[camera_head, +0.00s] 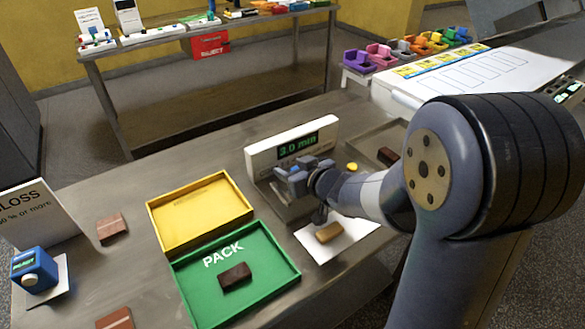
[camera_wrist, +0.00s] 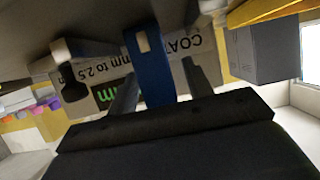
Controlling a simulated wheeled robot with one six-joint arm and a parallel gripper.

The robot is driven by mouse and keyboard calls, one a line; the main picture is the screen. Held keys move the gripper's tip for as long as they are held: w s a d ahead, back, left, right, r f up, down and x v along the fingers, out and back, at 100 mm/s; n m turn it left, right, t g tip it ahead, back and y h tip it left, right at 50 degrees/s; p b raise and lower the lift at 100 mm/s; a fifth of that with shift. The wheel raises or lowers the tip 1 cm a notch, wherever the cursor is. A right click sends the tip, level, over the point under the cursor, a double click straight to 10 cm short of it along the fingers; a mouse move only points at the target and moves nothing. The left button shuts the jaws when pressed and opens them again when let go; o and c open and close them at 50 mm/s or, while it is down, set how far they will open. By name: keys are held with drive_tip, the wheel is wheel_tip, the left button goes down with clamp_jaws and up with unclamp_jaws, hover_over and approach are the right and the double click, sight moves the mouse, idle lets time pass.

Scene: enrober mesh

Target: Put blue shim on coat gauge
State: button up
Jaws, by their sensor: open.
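The coat gauge (camera_head: 262,160) is a pale box with a green display that appears to read 3.0 mm. Its front lettering also shows upside down in the wrist view (camera_wrist: 208,70). The blue shim (camera_wrist: 150,68) is a blue strip with a small square opening, upright between my fingers in the wrist view and in front of the gauge face. My gripper (camera_head: 298,177) is at the gauge's front, fingers open with a gap on each side of the shim. My gripper hides the shim's lower end and its contact with the gauge in the head view.
A green PACK tray (camera_head: 190,290) holds a dark bar, beside an empty yellow tray (camera_head: 160,232). A blue meter (camera_head: 33,270) and loose bars lie at left.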

drive_tip(key=shift+r, duration=0.1)
drive_tip(key=shift+s+d+r, duration=0.1)
drive_tip(key=shift+r, duration=0.1)
drive_tip(key=p+v, duration=0.3)
drive_tip(key=v, duration=0.8)
drive_tip(key=shift+s+d, duration=0.25)
drive_tip(key=shift+s, duration=0.05)
